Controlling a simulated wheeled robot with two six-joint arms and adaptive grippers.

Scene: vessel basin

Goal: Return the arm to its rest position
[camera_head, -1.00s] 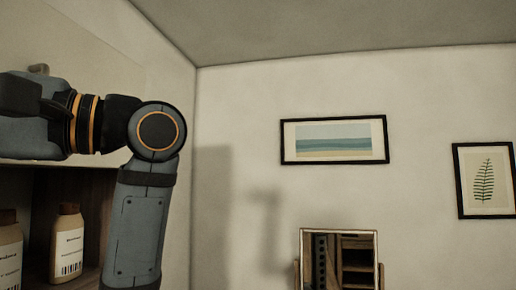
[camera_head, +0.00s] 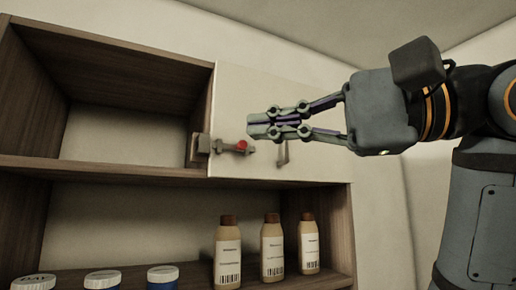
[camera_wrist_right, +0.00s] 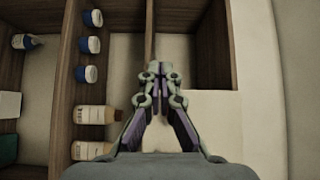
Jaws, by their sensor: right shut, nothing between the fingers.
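My right arm (camera_head: 478,190) comes in from the right in the head view. Its gripper (camera_head: 262,125) points left, in front of the pale cabinet door (camera_head: 235,90). The fingers are shut with nothing between them. The fingertips appear just above a grey latch with a red knob (camera_head: 241,145); I cannot tell the gap in depth. In the right wrist view the shut fingertips (camera_wrist_right: 158,72) show in front of the cabinet. My left gripper is not in view.
The wooden cabinet (camera_head: 110,38) has an open, empty upper compartment. Several brown-capped bottles (camera_head: 228,255) and white-lidded jars (camera_head: 102,279) stand on the lower shelf. A door handle (camera_head: 283,153) sits right of the latch. Open wall lies right of the cabinet.

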